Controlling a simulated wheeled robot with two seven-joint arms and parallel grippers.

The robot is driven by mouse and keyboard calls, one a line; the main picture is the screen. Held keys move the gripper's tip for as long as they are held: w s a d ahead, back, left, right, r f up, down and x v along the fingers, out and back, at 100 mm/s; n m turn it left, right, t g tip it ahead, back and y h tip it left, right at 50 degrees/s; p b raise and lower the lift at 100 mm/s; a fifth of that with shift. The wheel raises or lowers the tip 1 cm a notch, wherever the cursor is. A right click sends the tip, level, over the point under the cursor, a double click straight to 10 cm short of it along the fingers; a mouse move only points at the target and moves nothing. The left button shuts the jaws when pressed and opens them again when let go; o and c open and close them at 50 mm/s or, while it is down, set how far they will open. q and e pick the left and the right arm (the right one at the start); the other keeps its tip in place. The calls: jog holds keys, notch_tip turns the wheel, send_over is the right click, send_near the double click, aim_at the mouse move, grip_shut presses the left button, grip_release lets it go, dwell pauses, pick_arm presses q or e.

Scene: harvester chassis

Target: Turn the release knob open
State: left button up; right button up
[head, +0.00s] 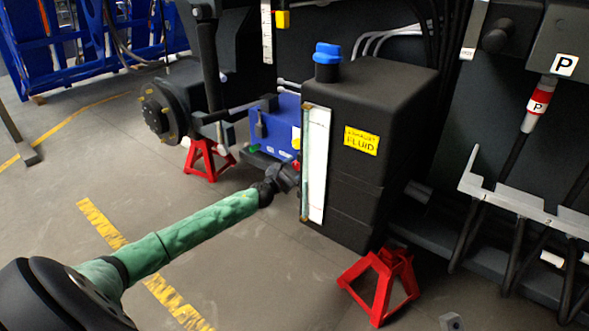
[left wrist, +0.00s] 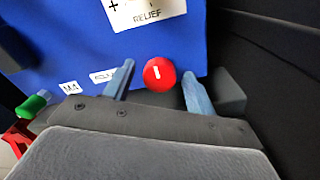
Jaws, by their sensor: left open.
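The round red knob (left wrist: 159,74) with a short white mark shows in the left wrist view, at the lower edge of a blue block (left wrist: 60,40). A "RELIEF" label (left wrist: 145,10) is on the block's face above it. The blue block also shows in the head view (head: 279,124), where I cannot make out the knob clearly. My left gripper (head: 286,178) is at the block's lower right. In the left wrist view its fingers are open, one on each side of the knob; I cannot tell if they touch it. My right gripper is not in view.
A black tank (head: 390,110) with a blue cap stands just right of my left gripper. Red stands (head: 380,283) are on the floor at the tank's foot and below the axle (head: 207,158). A green part (left wrist: 33,106) sits left of the fingers. The floor at left is open.

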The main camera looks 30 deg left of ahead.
pick_arm(q)
jog(key=c, duration=1)
